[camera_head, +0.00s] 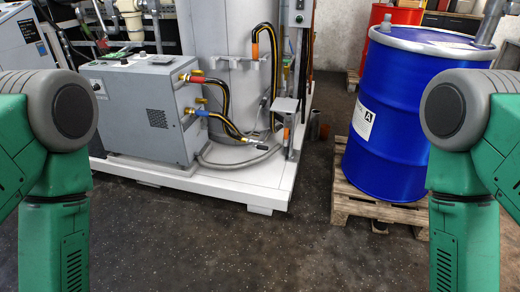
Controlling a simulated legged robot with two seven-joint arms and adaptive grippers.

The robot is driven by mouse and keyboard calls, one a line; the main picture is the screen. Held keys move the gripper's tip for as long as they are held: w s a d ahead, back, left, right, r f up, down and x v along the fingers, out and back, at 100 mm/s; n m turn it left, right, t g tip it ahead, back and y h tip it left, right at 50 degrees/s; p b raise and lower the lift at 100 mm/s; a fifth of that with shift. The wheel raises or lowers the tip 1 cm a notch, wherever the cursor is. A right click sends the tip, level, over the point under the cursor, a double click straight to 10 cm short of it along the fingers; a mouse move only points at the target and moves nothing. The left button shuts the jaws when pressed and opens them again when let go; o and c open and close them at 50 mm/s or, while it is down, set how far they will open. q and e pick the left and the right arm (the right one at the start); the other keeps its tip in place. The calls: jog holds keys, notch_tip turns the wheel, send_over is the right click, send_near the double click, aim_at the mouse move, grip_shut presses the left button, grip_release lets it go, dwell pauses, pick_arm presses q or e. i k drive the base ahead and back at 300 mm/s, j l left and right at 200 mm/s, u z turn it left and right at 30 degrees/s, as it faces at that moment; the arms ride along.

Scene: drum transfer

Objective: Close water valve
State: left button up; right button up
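A grey machine box (135,115) stands on the white platform at left centre. A small yellow part (201,100) shows between the two fittings. I cannot tell which part is the water valve, or its handle position. My green arms show at the left and right edges, well in front of the machine. Both arms run down out of the picture, and neither gripper shows.
A blue drum (400,120) stands on a wooden pallet (353,203) at right. A red drum (384,20) is behind it. The white platform (255,190) has a raised edge. The dark floor (250,250) in front is clear. A grey hose (225,163) lies on the platform.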

aim_at(259, 147)
jog(key=i+j, duration=0.15)
jog(key=i, duration=0.4)
jog(key=i+j, duration=0.1)
jog(key=i, duration=0.45)
jog(key=i+j, duration=0.15)
jog(key=i, duration=0.4)
jog(key=i+j+z, duration=0.1)
jog(key=i, duration=0.45)
jog(key=i+j, duration=0.2)
jog(key=i, duration=0.35)
